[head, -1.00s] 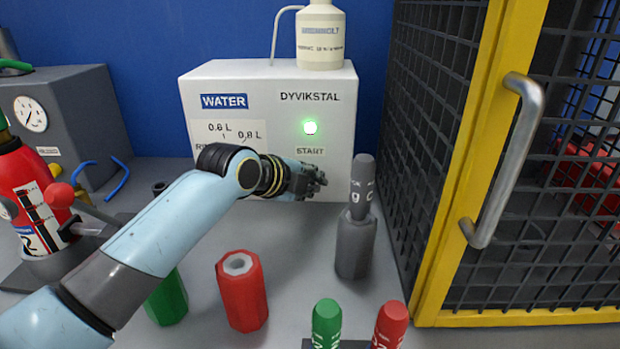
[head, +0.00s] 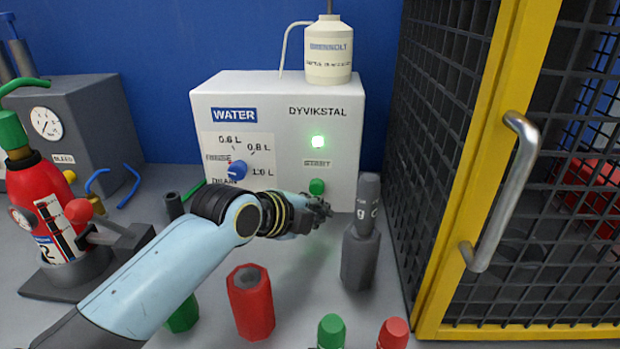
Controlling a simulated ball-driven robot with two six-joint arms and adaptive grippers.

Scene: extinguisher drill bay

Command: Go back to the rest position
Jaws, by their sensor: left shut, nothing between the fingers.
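My left gripper (head: 322,209) is shut and empty. It hangs in front of the lower front of the white WATER and DYVIKSTAL machine (head: 278,95), just below its green START button (head: 316,187). The green lamp (head: 318,142) above the button is lit. The blue knob (head: 237,170) on the dial shows left of the gripper. My left forearm (head: 160,285) crosses the bench from the lower left and hides part of it. My right gripper is out of view.
A red hexagonal piece (head: 251,304) stands below the arm. A red extinguisher (head: 50,210) is at left. A yellow-framed mesh door (head: 487,180) with a grey handle (head: 503,190) bounds the right.

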